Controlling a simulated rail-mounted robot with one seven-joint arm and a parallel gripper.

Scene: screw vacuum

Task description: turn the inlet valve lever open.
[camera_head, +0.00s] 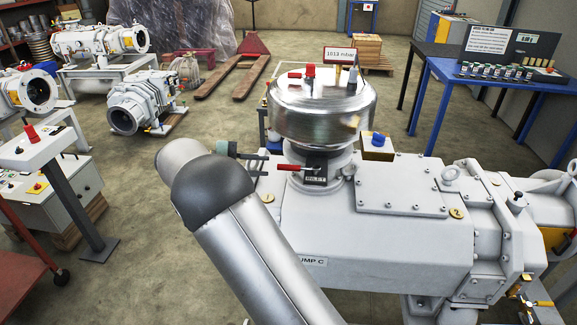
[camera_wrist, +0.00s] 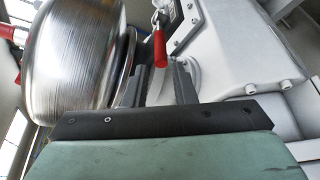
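The inlet valve lever has a red handle (camera_head: 289,167) that points left from a dark block (camera_head: 315,172) on the neck under the steel dome (camera_head: 320,110). My gripper (camera_head: 266,165) is just left of the handle's free end, its two dark fingers apart and empty. In the wrist view the red handle (camera_wrist: 160,48) stands beyond and roughly between the fingertips (camera_wrist: 158,75). I cannot tell whether they touch it. The steel dome (camera_wrist: 75,55) is on the left there.
The grey pump body (camera_head: 390,235) lies below and right of the valve. A small sign (camera_head: 339,53) reading about 1013 mbar and another red handle (camera_head: 295,75) are on top of the dome.

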